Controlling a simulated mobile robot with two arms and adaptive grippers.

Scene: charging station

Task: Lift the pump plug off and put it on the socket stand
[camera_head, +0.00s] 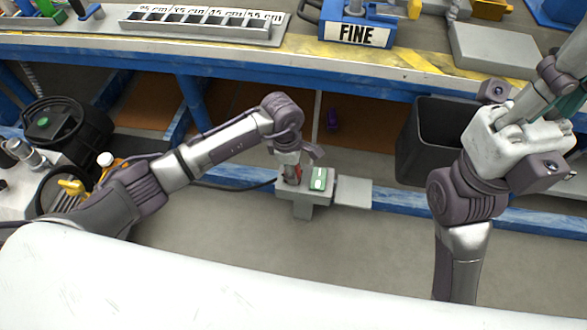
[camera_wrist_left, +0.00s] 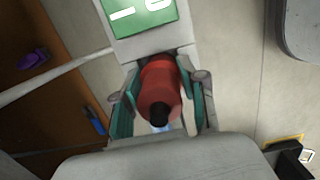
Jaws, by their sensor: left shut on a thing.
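The red pump plug (camera_wrist_left: 159,88) with a black end sits between the teal-padded fingers of my left gripper (camera_wrist_left: 160,98) in the left wrist view. A green label (camera_head: 318,179) is on the stand's top, right of the plug. The socket is hidden, so I cannot tell how deep the plug sits. My right gripper (camera_head: 556,88) is raised at the far right, fingers unclear.
A dark cable (camera_head: 235,187) runs left from the stand. A black round unit (camera_head: 68,128) stands at the left. A dark bin (camera_head: 425,140) is under the blue-edged workbench (camera_head: 290,62). A purple object (camera_head: 332,119) lies under the bench. Floor in front of the stand is clear.

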